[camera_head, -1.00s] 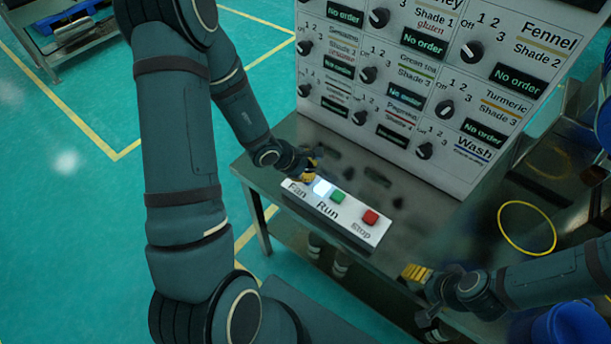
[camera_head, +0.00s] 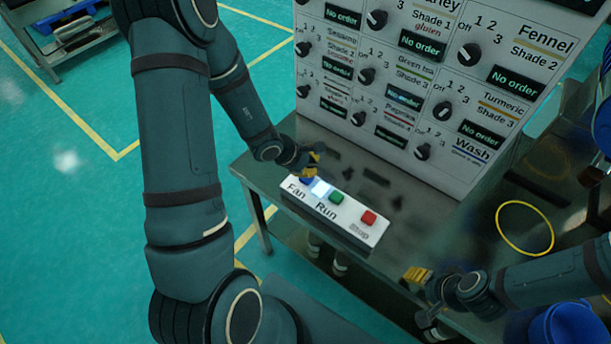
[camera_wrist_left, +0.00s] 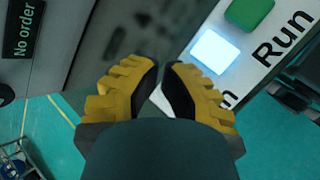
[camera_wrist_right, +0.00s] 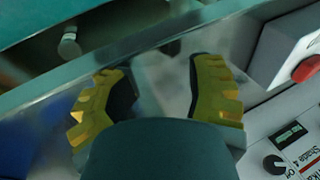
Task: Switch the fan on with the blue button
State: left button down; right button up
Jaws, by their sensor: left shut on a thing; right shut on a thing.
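The blue button (camera_head: 306,181) is at the left end of the white button box (camera_head: 352,228), above the word Fan. A pale glowing square (camera_head: 321,187) lies between it and the green button (camera_head: 337,198); this square also shows in the left wrist view (camera_wrist_left: 214,52). My left gripper (camera_head: 313,160) is just above and behind the blue button, its fingers nearly together. In the left wrist view (camera_wrist_left: 162,88) the blue button is hidden. My right gripper (camera_head: 415,274) is near the table's front edge. Its fingers are partly apart in the right wrist view (camera_wrist_right: 162,85), with no held thing visible.
A red button (camera_head: 369,218) is at the box's right end. The panel of knobs and displays (camera_head: 440,80) stands behind on the metal table (camera_head: 300,135). A yellow ring (camera_head: 525,228) and a blue container (camera_head: 573,326) are at the right.

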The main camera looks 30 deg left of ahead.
jog(key=shift+s+f, duration=0.1)
jog(key=shift+f, duration=0.2)
pick_arm(q)
jog(key=shift+w+r+p, duration=0.2)
jog(key=shift+r+p, duration=0.7)
jog(key=shift+r, duration=0.3)
pick_arm(e)
jog(key=shift+r, duration=0.65)
jog(key=shift+r+p, duration=0.8)
jog(key=shift+r, duration=0.15)
pick_arm(q)
notch_tip(320, 180, up, 2)
jog(key=shift+r, duration=0.2)
pick_arm(e)
jog(key=shift+w, duration=0.2)
